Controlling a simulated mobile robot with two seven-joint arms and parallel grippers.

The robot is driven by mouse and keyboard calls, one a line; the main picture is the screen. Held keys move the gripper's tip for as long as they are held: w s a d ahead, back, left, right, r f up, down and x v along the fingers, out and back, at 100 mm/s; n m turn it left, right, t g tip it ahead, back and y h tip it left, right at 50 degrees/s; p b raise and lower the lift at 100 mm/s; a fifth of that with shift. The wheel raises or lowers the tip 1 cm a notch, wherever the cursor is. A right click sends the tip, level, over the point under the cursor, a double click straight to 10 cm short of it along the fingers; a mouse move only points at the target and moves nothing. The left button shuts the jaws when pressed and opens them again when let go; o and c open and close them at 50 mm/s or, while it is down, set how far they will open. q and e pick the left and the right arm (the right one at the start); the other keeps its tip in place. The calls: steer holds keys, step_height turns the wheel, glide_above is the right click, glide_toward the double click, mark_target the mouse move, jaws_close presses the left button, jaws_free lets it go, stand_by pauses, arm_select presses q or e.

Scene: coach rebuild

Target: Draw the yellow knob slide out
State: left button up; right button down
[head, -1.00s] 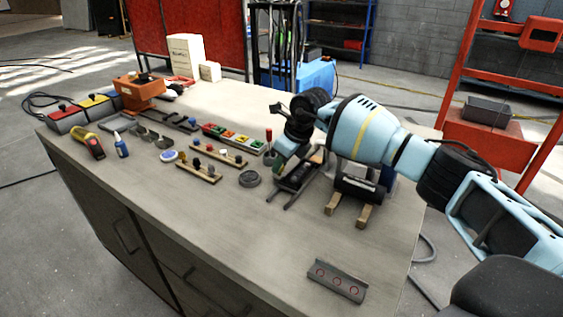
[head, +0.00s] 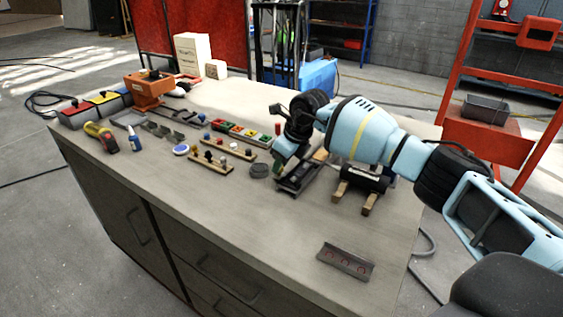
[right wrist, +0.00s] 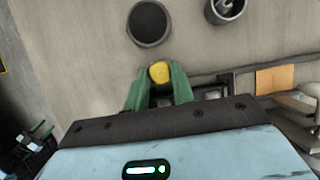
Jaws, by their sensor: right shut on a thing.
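The yellow knob (right wrist: 160,72) sits between the green fingertips of my right gripper (right wrist: 160,88) in the right wrist view. The gripper is shut on it. In the head view my right gripper (head: 281,164) is low over the worktable, at the left end of a dark slide unit (head: 301,180). There the knob is hidden by the fingers. In the right wrist view, part of the unit shows just right of the fingers, but most of it is hidden behind the gripper.
A round dark puck (head: 259,170) lies just left of the gripper. A black cylinder on wooden blocks (head: 362,180) stands to the right. Wooden racks with small knobs (head: 212,163) and coloured bins (head: 241,133) are further left.

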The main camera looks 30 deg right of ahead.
steer(key=shift+s+a+f, duration=0.1)
steer(key=shift+a+f, duration=0.05)
steer(key=shift+a, duration=0.1)
steer(key=c, duration=1.5)
jaws_free()
steer(key=o, duration=0.3)
steer(key=shift+o, duration=0.2)
steer(key=shift+d, duration=0.1)
steer(key=shift+s+r, duration=0.1)
steer(key=shift+r, duration=0.35)
steer(key=v, duration=0.7)
